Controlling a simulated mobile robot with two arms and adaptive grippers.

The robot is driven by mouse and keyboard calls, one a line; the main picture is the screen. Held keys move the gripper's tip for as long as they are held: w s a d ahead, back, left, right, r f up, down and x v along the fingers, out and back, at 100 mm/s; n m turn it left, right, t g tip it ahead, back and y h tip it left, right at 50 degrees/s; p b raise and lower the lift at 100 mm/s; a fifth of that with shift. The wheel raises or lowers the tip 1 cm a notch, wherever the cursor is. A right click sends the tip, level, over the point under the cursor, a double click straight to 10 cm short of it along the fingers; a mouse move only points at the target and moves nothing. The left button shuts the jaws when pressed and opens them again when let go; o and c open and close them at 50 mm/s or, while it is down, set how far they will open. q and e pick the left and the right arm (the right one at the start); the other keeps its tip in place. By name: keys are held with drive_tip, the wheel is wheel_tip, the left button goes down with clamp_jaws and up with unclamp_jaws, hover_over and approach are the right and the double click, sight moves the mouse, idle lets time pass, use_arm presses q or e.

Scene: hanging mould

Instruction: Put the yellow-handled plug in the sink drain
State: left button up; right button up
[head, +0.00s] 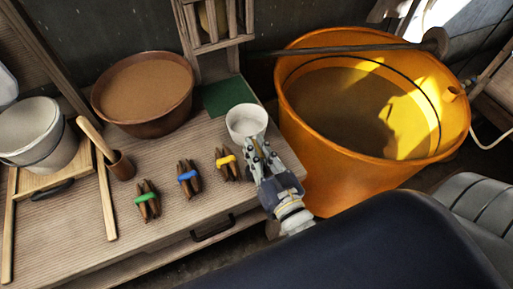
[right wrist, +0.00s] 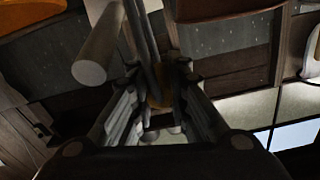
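I cannot make out a plug with a yellow handle or a sink drain in either view. The nearest match in colour is a small bundle of brown pieces with a yellow band (head: 227,160) on the wooden bench, left of my right gripper. My right gripper (head: 257,148) is over the bench's right end, just in front of a white cup (head: 246,119) and partly overlapping it in the picture. In the right wrist view its fingers (right wrist: 158,108) stand apart, with dark and brownish shapes behind the gap. My left gripper is not in view.
The bench (head: 186,220) also bears bundles with blue (head: 189,177) and green bands (head: 147,199), a brown bowl (head: 145,90), a whitish bucket (head: 38,133) and a dark green mat (head: 221,96). A big orange tub (head: 318,165) stands right of the bench.

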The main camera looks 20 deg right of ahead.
drive_tip(key=o, duration=0.4)
drive_tip(key=shift+r, duration=0.15)
drive_tip(key=s+b, duration=0.2)
drive_tip(key=s, duration=1)
drive_tip(key=shift+d, duration=0.2)
